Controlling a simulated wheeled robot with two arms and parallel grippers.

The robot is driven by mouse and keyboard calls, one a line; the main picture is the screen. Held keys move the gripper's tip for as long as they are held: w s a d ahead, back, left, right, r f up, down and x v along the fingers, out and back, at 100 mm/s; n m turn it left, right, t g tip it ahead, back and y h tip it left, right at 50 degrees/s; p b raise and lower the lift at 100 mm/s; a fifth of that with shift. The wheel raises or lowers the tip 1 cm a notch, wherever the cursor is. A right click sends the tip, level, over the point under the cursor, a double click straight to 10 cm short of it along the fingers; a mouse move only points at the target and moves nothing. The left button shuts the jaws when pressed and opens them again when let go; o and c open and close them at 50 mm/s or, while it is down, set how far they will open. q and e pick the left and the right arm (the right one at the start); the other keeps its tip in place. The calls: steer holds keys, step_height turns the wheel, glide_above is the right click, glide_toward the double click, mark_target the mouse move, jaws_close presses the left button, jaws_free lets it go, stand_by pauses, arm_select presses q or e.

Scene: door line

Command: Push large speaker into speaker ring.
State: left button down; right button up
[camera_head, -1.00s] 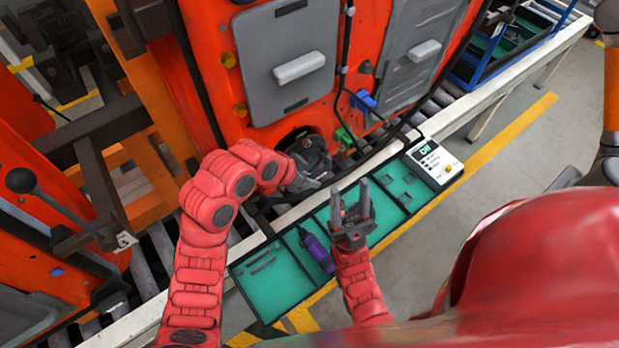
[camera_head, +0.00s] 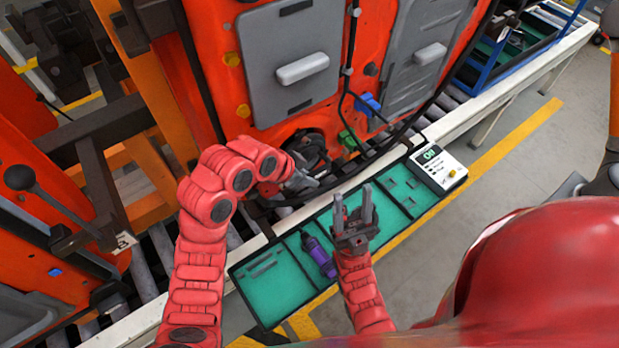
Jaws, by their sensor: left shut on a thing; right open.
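The orange door (camera_head: 330,100) stands upright on the line. A dark round part, the large speaker (camera_head: 311,148), is at the door's lower edge, where the speaker ring is. The speaker largely covers the ring, and I cannot tell how deep it sits. My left gripper (camera_head: 302,180) reaches in from the left and is shut on the speaker at its lower side; the red wrist hides part of the contact. My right gripper (camera_head: 355,212) is open and empty, pointing up above the green tray, apart from the door.
The green compartment tray (camera_head: 268,285) holds a purple and black tool (camera_head: 318,255) and small parts. A white device with a display (camera_head: 437,168) sits at the tray's right end. Black cables hang on the door. A dark frame with a lever (camera_head: 85,150) stands left.

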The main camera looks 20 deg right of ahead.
arm_select(q)
steer(key=shift+w+a, duration=0.1)
steer(key=shift+w, duration=0.3)
steer(key=shift+r, duration=0.1)
stand_by(0.3)
steer(key=c, duration=0.7)
jaws_free()
